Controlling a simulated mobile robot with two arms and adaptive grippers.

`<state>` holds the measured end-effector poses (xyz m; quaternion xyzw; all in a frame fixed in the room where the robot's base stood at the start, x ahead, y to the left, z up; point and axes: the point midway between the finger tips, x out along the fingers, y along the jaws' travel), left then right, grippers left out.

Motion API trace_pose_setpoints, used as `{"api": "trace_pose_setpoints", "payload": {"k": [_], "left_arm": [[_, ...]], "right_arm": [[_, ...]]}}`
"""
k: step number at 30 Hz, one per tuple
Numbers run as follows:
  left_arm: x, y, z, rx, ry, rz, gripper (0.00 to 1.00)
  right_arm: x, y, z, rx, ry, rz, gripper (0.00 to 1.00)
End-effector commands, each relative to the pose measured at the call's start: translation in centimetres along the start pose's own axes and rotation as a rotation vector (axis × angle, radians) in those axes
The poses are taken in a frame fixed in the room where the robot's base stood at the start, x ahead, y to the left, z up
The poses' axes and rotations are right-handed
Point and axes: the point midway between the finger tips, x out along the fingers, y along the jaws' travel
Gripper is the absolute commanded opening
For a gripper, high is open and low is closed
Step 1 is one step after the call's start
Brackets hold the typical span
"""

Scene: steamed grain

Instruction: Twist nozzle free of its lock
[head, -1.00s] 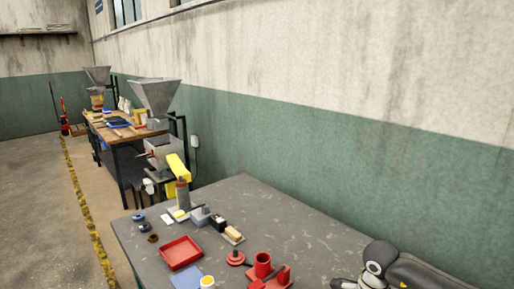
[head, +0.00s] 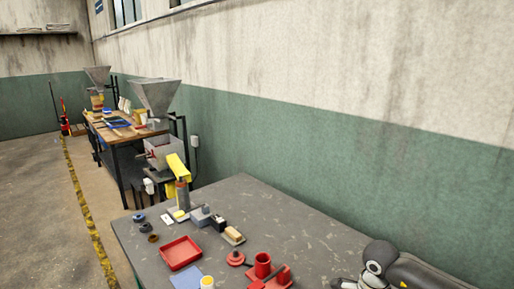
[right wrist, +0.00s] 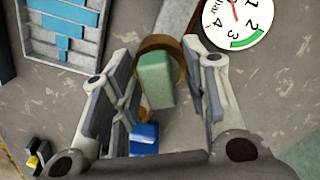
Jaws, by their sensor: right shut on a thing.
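In the right wrist view a brown ring-shaped part, apparently the nozzle (right wrist: 148,43), sits between the tips of my right gripper (right wrist: 160,58). The gripper is shut on it, one finger on each side. A green block (right wrist: 155,78) shows against the ring, nearer the camera. I cannot tell from this view whether the lock is engaged. In the head view only part of my right arm shows at the lower right, and its gripper is out of frame. My left gripper is in neither view.
A dial gauge (right wrist: 237,18) lies close beyond the right finger. A grey tray with blue pieces (right wrist: 28,48) is at upper left, and a blue block (right wrist: 144,138) lies below the gripper. The head view shows a red tray (head: 180,253) on the grey table (head: 290,230).

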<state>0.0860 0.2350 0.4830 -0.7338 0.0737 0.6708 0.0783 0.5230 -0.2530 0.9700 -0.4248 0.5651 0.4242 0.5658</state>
Motion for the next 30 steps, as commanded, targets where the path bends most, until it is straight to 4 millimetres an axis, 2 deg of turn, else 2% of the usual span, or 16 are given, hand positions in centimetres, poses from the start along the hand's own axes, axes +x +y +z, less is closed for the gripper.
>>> {"api": "trace_pose_setpoints", "payload": {"k": [8, 30], "left_arm": [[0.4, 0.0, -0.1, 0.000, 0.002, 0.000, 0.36], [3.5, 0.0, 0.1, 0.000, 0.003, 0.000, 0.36]], "right_arm": [[0.2, 0.2, 0.0, -0.029, 0.001, 0.005, 0.20], [0.3, 0.2, -0.1, -0.372, 0.003, 0.006, 0.19]]}}
